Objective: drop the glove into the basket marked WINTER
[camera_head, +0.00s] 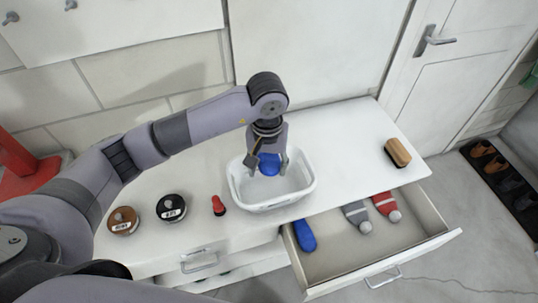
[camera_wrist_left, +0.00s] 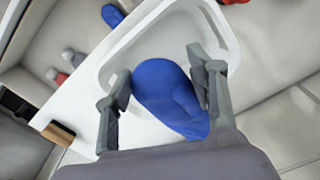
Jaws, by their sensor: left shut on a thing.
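A blue glove (camera_head: 268,162) is between the fingers of my left gripper (camera_head: 267,167), which is shut on it. In the left wrist view the glove (camera_wrist_left: 166,92) is held between both fingers, above or inside the white basket (camera_wrist_left: 222,32). The basket (camera_head: 270,206) stands on the white cabinet top, and its floor around the glove looks empty. I cannot read any WINTER marking on it. Whether the glove touches the basket floor is unclear. My right gripper is not in view.
An open drawer (camera_head: 335,278) at the front right holds another blue item (camera_head: 304,235), a grey item (camera_head: 357,214) and a red item (camera_head: 385,205). Two round tins (camera_head: 171,208), a small red object (camera_head: 218,205) and a brush (camera_head: 397,152) stand on the top.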

